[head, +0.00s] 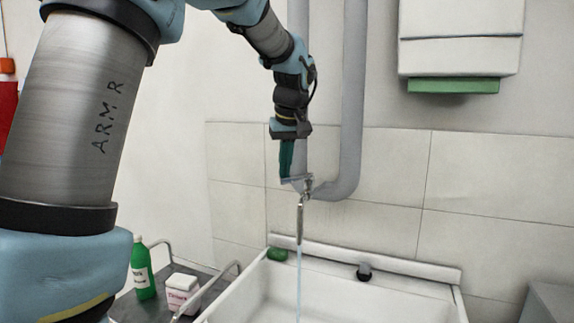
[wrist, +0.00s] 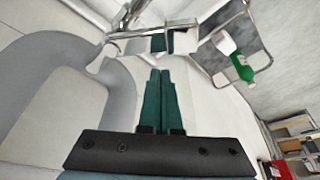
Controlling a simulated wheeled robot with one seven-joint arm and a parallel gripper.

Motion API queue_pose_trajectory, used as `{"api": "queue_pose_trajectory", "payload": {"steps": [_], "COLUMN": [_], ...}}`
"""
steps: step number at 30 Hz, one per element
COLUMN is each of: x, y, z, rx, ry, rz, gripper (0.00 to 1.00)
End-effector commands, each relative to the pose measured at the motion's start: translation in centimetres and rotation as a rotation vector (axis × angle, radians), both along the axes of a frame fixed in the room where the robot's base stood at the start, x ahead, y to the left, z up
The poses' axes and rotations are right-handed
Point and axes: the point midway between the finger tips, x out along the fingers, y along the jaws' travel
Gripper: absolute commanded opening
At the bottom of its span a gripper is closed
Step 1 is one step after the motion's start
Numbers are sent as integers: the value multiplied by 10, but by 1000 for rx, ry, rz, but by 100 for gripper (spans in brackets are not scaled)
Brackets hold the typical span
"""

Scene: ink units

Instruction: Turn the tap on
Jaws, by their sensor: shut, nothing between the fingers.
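The chrome tap (head: 307,187) is on the wall above the white sink (head: 250,288). A thin stream of water (head: 298,275) runs down from its spout into the sink. My gripper (head: 286,176) points down at the tap, with its dark green fingers together and empty. In the wrist view my gripper (wrist: 160,71) has its tips just below the shiny tap body (wrist: 150,33); a pale rounded end (wrist: 103,59) of the tap shows to the left. I cannot tell whether the fingers touch the tap.
Grey pipes (head: 353,100) run down the wall behind my gripper. A green soap (head: 277,254) lies on the sink's back rim. A trolley (head: 205,273) at left holds a green bottle (head: 143,270) and a white box (head: 181,291). A dispenser (head: 460,45) hangs upper right.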

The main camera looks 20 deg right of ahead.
Motion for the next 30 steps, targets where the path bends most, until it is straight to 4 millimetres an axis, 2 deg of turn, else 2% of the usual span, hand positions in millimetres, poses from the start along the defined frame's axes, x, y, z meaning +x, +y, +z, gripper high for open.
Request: {"api": "queue_pose_trajectory", "payload": {"steps": [3,12,19,23,26,29,30], "x": [16,-9,-18,-19,-16,-8,-4], "y": [3,-2,-3,-3,4,29,44], "z": [6,66,91,95,88,63,47], "rx": [-1,-2,-1,-1,4,13,19], "ry": [-1,-3,-1,0,8,28,41], "rz": [0,-3,-3,-1,-1,-5,-9], "gripper": [0,0,0,0,0,0,0]}}
